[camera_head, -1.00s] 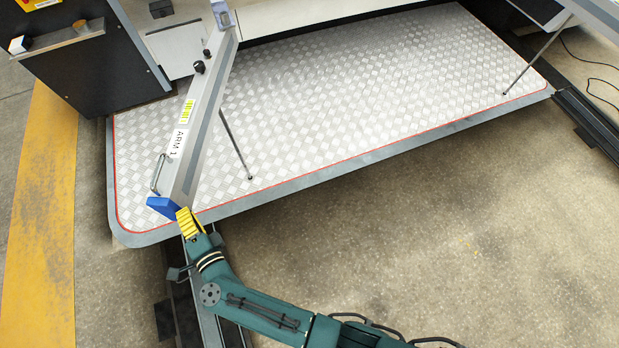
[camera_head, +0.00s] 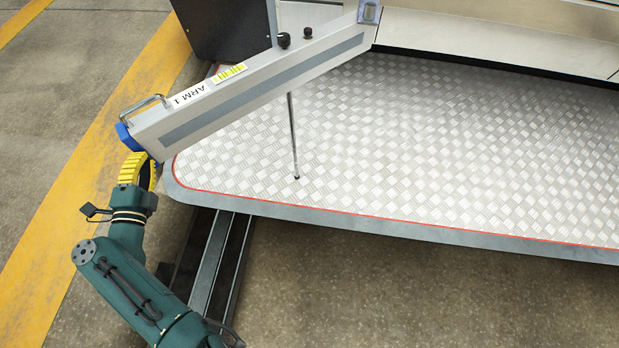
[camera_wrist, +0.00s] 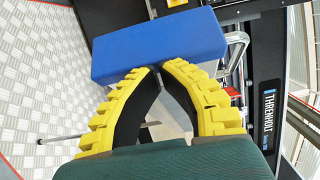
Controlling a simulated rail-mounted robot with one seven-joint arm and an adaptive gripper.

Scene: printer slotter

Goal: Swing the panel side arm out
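The panel side arm (camera_head: 255,90) is a long grey-white beam labelled "ARM 1". It slants from its hinge end at the upper right to a blue end cap (camera_head: 125,136) at the lower left. A metal loop handle (camera_head: 146,106) sits near that end. My gripper (camera_head: 138,157), with yellow ribbed fingers, is at the end cap. In the wrist view the blue cap (camera_wrist: 160,47) is right in front of my gripper (camera_wrist: 161,67). The fingertips are nearly together and appear to touch the cap's lower edge, with nothing visible gripped between them.
A thin support leg (camera_head: 293,140) runs down from the side arm above the checkered metal platform (camera_head: 400,160). A black cabinet (camera_head: 225,28) stands behind the arm. Open floor with a yellow stripe (camera_head: 85,125) lies to the left.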

